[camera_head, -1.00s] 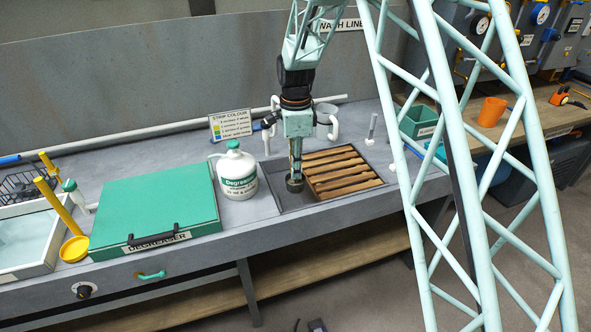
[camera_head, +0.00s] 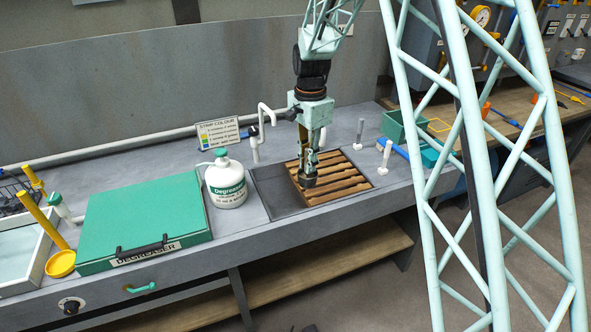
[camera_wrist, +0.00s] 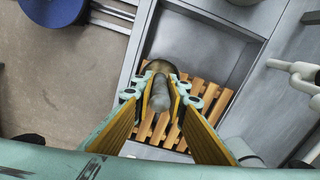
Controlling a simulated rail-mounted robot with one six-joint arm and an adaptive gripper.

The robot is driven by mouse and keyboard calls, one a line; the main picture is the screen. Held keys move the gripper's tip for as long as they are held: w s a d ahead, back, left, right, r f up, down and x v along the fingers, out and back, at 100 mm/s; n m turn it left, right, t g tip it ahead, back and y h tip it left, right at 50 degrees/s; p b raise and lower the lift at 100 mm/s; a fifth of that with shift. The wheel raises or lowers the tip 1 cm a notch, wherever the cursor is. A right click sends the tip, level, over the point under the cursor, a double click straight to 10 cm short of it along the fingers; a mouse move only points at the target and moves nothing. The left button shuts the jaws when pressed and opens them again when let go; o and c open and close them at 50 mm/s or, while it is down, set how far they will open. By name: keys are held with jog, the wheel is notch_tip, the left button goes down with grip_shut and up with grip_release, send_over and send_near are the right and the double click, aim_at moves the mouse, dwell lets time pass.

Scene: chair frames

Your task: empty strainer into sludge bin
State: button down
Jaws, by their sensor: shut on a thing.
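My gripper (camera_head: 309,172) points down over the wooden slats (camera_head: 345,184) at the right part of the sunken basin (camera_head: 272,196). It is shut on a small grey, stem-like thing (camera_wrist: 160,98), which I take to be the strainer. A brownish round end (camera_wrist: 158,66) shows beyond the fingertips in the wrist view; in the head view only a dark round end shows below the fingers. Whether it holds anything cannot be seen. A blue round container (camera_wrist: 55,10), possibly the sludge bin, is on the floor at the wrist view's upper left.
A white degreaser jug (camera_head: 226,187) stands left of the basin, beside a green-lidded degreaser tank (camera_head: 145,218). My lattice structure hides part of the right side.

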jog(key=d+r+n, duration=0.3)
jog(key=d+n, duration=0.1)
jog(key=d, duration=0.3)
jog(key=d+r+n, duration=0.4)
jog(key=d, duration=0.3)
jog(key=shift+w+d, duration=0.2)
jog(key=shift+d, duration=0.1)
jog(key=shift+w+d, duration=0.1)
jog(key=shift+w, duration=0.05)
